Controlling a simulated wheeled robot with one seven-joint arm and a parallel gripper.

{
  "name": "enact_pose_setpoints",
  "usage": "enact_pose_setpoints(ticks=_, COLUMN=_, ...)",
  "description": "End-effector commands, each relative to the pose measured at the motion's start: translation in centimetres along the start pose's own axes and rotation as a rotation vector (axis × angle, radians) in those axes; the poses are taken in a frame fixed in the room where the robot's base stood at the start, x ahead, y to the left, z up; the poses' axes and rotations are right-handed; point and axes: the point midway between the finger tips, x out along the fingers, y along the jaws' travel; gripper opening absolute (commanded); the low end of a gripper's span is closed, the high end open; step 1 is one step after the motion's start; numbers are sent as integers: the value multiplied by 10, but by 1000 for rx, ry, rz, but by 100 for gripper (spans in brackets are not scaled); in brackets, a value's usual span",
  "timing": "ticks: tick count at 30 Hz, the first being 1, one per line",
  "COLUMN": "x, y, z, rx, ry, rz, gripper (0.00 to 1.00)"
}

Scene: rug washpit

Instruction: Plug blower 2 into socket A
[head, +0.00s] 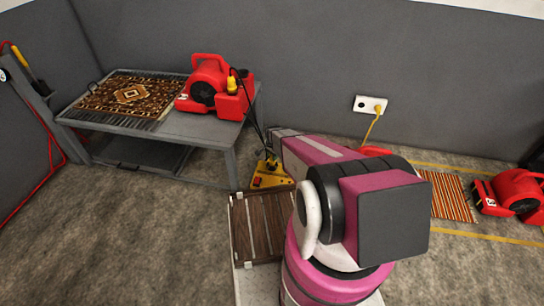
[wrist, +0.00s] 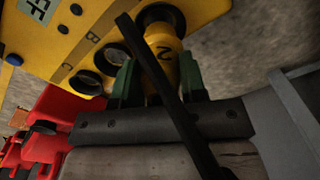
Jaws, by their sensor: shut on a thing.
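My gripper (wrist: 158,85) is shut on a yellow plug (wrist: 163,50) marked 2, with a green finger on each side. The plug is at the end socket of the yellow power box (wrist: 200,10), in line past B and C; that socket's dark rim (wrist: 160,14) shows behind it. I cannot tell how deep the plug sits. The sockets by B (wrist: 110,54) and C (wrist: 84,82) look empty. In the head view the power box (head: 268,180) is on the floor by the table, and my arm hides the gripper. A red blower (head: 208,82) stands on the table; its number is unreadable.
The grey table (head: 185,124) also holds a patterned rug (head: 130,94). A wall outlet (head: 362,103) has a yellow plug in it. Another red blower (head: 512,190) and a striped rug (head: 447,195) are at right. A black cable (wrist: 165,85) crosses in front of my gripper.

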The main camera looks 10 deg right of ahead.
Motion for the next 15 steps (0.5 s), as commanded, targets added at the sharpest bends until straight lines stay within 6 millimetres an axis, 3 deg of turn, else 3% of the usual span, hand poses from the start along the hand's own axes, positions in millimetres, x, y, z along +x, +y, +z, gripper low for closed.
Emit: enact_pose_setpoints(ticks=15, x=5, y=0, z=0, rx=0, ry=0, rz=0, gripper=12)
